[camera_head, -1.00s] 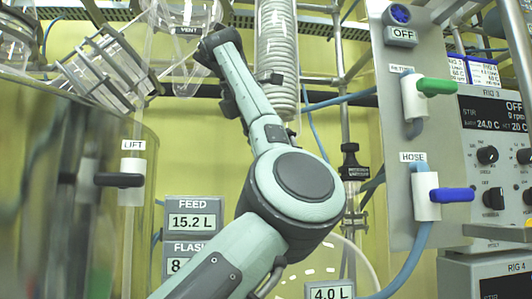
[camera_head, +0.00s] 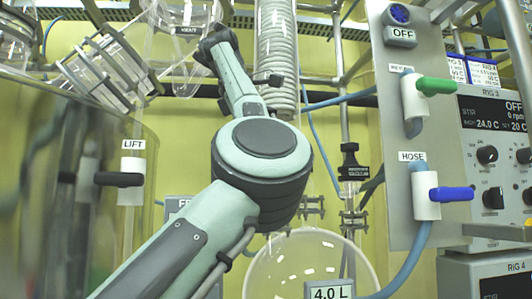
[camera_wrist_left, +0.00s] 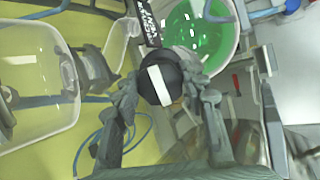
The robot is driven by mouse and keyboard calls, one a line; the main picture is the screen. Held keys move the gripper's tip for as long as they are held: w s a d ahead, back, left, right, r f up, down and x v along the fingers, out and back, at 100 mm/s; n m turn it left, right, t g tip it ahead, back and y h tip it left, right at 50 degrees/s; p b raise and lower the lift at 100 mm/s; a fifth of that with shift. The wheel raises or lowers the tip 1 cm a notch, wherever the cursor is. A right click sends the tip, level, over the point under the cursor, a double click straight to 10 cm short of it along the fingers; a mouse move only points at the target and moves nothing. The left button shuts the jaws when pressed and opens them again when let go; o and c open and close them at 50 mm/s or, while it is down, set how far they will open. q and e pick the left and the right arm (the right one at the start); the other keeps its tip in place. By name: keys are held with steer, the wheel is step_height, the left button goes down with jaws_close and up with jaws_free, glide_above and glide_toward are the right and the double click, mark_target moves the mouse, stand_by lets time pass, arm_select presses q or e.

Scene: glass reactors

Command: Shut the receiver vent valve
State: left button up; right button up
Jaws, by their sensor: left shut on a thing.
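My right gripper is in neither view.
A glass flask (camera_head: 312,260) stands below my arm, with a coiled glass column (camera_head: 277,55) behind it. A panel at the right carries a green-handled valve (camera_head: 436,87) and a blue-handled HOSE valve (camera_head: 452,194). A black LIFT handle (camera_head: 118,179) is at the left.

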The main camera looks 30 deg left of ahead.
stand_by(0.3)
arm_select(q)
steer(key=o, duration=1.2)
steer(key=shift+c, duration=0.2)
steer(key=v, duration=1.2)
